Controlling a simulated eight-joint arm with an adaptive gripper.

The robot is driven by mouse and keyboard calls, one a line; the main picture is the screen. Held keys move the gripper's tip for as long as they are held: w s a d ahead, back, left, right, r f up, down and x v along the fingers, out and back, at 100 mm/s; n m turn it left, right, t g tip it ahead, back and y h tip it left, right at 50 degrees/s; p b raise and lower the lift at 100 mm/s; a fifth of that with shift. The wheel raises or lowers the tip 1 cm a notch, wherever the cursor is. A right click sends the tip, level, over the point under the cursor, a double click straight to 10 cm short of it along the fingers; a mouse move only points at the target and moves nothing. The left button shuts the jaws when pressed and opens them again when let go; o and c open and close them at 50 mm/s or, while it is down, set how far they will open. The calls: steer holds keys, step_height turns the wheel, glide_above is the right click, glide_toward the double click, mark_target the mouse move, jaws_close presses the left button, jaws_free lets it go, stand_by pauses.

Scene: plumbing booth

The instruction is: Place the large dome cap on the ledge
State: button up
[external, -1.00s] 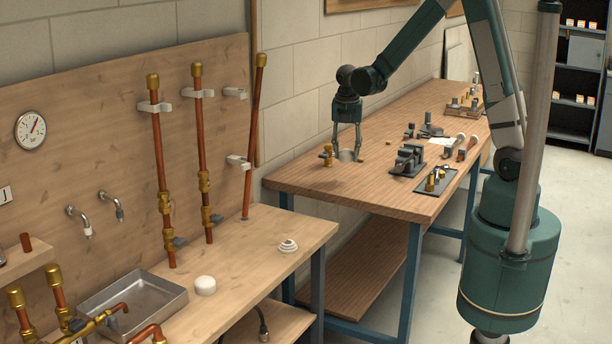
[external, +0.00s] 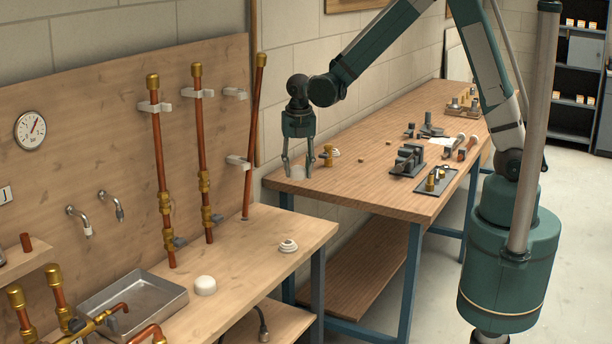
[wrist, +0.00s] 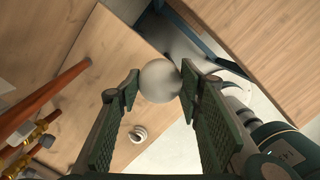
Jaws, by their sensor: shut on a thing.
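My gripper (external: 297,165) is shut on a pale, rounded dome cap (external: 298,173), holding it near the left end of the far workbench (external: 350,190). In the wrist view my gripper (wrist: 160,85) has one finger on each side of the cap (wrist: 160,80), whose smooth round top faces the camera. A small wooden ledge (external: 22,262) juts from the panel at the far left, with a copper piece on it. Another white dome (external: 205,285) sits on the near bench, and a stepped white fitting (external: 288,246) is on its right part.
The near bench (external: 250,262) has free room between the white dome and the stepped fitting. A metal tray (external: 135,300) and upright copper pipes (external: 162,180) stand to the left. A brass fitting (external: 328,154) is just right of my gripper.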

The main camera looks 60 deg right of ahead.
steer(key=a+n, duration=0.3)
steer(key=a, duration=1.6)
steer(key=n+b, duration=0.2)
steer(key=b, duration=0.2)
glide_above(251, 249)
step_height(251, 249, down, 5)
steer(key=shift+s+r, duration=0.15)
steer(key=shift+r, duration=0.05)
steer(key=shift+f+b, duration=0.45)
steer(key=shift+f, duration=2.7)
steer(key=shift+f, duration=1.85)
steer(key=shift+f+b, duration=0.2)
steer(key=shift+b, duration=0.25)
steer(key=o, duration=0.7)
